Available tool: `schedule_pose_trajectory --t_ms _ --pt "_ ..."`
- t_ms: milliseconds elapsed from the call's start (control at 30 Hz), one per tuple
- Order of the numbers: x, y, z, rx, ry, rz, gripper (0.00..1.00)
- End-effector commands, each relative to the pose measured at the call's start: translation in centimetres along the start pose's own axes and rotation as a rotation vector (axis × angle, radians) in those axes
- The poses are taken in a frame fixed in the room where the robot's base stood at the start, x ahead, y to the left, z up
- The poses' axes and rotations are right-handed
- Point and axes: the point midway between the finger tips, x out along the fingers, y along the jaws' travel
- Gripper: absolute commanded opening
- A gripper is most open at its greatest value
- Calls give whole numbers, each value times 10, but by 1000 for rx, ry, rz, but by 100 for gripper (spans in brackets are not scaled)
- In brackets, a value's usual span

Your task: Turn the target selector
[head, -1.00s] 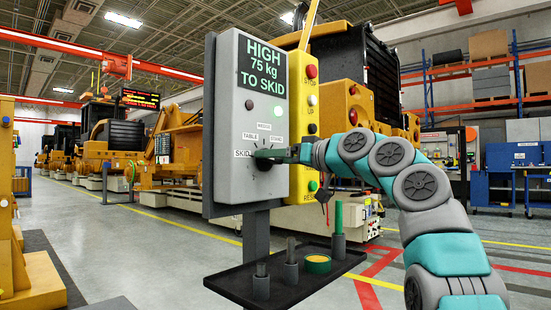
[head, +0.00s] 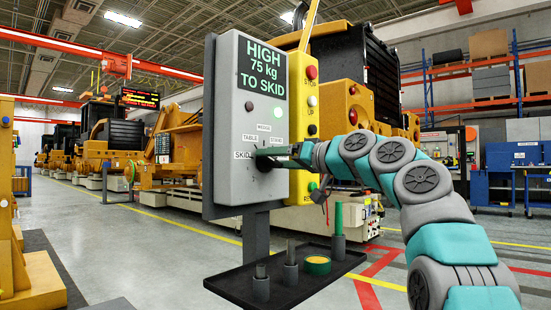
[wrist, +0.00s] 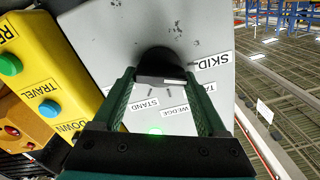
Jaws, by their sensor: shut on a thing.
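The target selector is a black round knob (wrist: 162,62) on the front of a grey control box (head: 223,130). Labels SKID, TABLE, WEDGE and STAND are set around it. The box's screen (head: 265,70) reads "HIGH 75 kg TO SKID". My gripper (head: 268,157) reaches the knob from the right in the head view and partly hides it. In the wrist view its two green fingers stand on either side of the knob, shut on it. A pale bar shows on the knob's face; I cannot tell for sure which label the knob points to.
A yellow button pendant (head: 302,187) stands right beside the box. Below is a black tray (head: 235,280) with several grey posts and a yellow-topped round piece (head: 317,265). Large yellow machines line up behind. The floor at left is open.

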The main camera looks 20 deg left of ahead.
Motion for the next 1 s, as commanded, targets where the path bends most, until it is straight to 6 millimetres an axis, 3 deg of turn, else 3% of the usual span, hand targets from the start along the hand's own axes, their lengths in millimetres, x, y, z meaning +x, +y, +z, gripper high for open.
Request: schedule_pose_trajectory --t_ms 500,1000 --pt "1 1 0 375 -5 -1 19" --pt "0 4 1 472 -1 2 19"
